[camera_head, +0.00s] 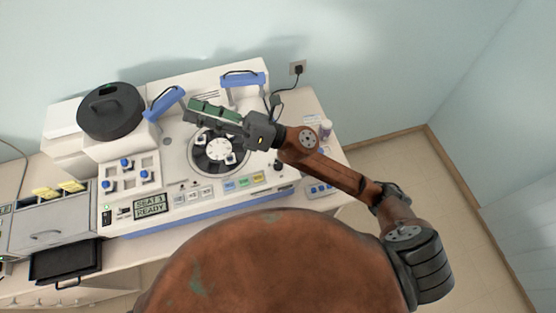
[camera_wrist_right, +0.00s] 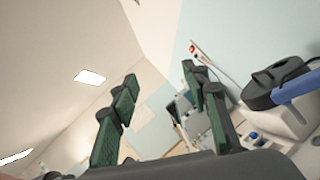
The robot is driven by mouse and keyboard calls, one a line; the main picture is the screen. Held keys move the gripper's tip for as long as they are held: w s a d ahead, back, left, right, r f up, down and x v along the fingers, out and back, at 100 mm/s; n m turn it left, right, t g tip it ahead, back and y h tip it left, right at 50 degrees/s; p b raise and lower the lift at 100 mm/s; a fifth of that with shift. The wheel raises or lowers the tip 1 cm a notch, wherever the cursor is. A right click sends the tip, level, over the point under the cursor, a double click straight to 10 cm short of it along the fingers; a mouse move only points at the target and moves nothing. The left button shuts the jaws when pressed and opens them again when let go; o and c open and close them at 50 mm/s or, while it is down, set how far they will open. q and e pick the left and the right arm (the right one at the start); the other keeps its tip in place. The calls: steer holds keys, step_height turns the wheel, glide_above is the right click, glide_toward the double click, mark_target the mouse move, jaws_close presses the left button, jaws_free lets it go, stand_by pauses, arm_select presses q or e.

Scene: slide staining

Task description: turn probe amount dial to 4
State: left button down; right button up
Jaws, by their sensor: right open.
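The white staining machine (camera_head: 179,150) stands on the bench. Several blue knobs sit on its left panel, one of them a blue knob (camera_head: 144,174) at that panel's right. A dark knob (camera_head: 279,164) is at the machine's right side. I cannot read which one is the probe amount dial. My right gripper (camera_head: 191,110) is open and empty, above the back of the machine, pointing left. In the right wrist view its two green fingers (camera_wrist_right: 160,82) stand apart with nothing between them. My left gripper is not in view.
A round slide carousel (camera_head: 218,148) lies below my right gripper. A black round lid (camera_head: 111,110) and blue handles (camera_head: 244,79) rise at the back. A grey drawer unit (camera_head: 48,232) is at left. Floor at right is clear.

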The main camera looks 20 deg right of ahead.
steer(key=s+a+f+n+g+h, duration=0.1)
steer(key=s+a+f+n+g, duration=0.2)
steer(key=s+a+n+g, duration=0.35)
steer(key=n+g+h, duration=0.2)
steer(key=n+h, duration=1.7)
steer(key=h, duration=0.2)
glide_above(278, 163)
steer(key=shift+m+t, duration=0.25)
steer(key=f, duration=2.2)
steer(key=shift+w+a, duration=0.1)
steer(key=shift+a, duration=0.15)
steer(key=shift+d+f+p, duration=0.15)
steer(key=shift+f+p, duration=0.2)
step_height(278, 163, down, 7)
steer(key=shift+d+r+p, duration=0.1)
steer(key=shift+p, duration=0.95)
